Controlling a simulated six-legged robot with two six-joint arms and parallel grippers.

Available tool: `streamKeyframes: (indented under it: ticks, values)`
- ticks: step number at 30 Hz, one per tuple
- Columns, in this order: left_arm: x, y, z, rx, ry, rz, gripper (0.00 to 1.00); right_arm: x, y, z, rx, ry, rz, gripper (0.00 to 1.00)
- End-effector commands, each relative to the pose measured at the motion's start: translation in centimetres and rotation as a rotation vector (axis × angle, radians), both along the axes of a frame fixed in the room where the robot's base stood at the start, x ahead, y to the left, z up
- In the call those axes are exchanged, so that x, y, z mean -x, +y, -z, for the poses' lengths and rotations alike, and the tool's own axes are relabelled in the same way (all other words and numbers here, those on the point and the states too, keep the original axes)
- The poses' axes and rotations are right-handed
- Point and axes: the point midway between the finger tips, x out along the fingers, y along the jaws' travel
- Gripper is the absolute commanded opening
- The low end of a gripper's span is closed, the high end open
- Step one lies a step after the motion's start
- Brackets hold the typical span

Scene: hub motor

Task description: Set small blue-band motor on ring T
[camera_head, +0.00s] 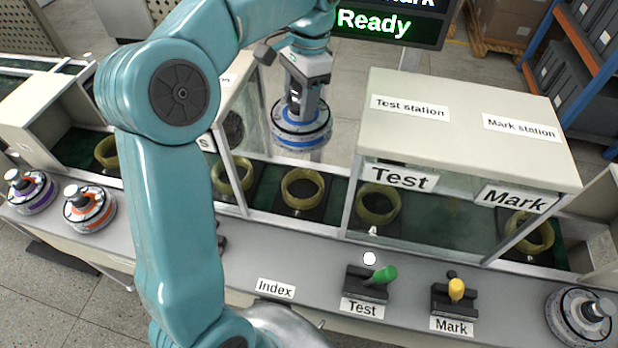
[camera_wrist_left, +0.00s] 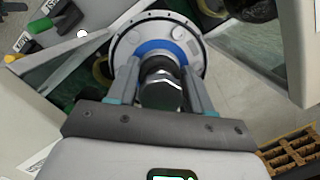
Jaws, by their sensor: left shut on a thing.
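My left gripper (camera_head: 298,98) points down and is shut on the shaft of the blue-band motor (camera_head: 301,130), a round grey hub with a blue band. The motor hangs upright in the air, appearing just behind an empty yellow ring (camera_head: 302,190) on a dark plate in the open gap of the conveyor. In the left wrist view the motor (camera_wrist_left: 152,48) sits between both fingers (camera_wrist_left: 160,85). Other yellow rings are at left (camera_head: 232,176), under the Test station (camera_head: 378,205) and under the Mark station (camera_head: 532,234). I cannot read which ring is T. My right gripper is out of view.
The Test and Mark station cover (camera_head: 465,125) stands right of the motor, and a clear panel (camera_head: 240,130) stands left. Green (camera_head: 385,274) and yellow (camera_head: 456,289) levers stand in front.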

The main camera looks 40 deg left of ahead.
Motion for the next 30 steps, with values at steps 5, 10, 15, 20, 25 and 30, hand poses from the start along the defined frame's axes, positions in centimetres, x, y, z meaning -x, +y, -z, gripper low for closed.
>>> streamKeyframes:
  ticks: [5, 10, 15, 20, 25, 30]
  values:
    - [0.5, 0.3, -0.3, -0.001, -0.002, 0.004, 0.00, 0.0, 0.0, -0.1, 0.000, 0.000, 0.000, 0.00]
    - [0.8, 0.3, 2.2, -0.001, 0.002, 0.005, 0.00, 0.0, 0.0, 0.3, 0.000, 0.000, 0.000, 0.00]
    - [0.8, 0.2, 6.3, 0.000, 0.002, 0.005, 0.00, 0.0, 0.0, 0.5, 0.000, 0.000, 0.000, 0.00]
    - [0.7, 0.2, 10.2, 0.000, 0.001, 0.006, 0.00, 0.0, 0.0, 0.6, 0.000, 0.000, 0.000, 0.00]
    - [0.5, 0.2, 13.5, -0.002, -0.001, 0.005, 0.00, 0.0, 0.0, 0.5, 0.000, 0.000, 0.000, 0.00]
    - [0.3, 0.2, 15.0, -0.002, -0.004, 0.006, 0.00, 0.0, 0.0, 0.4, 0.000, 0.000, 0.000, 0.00]
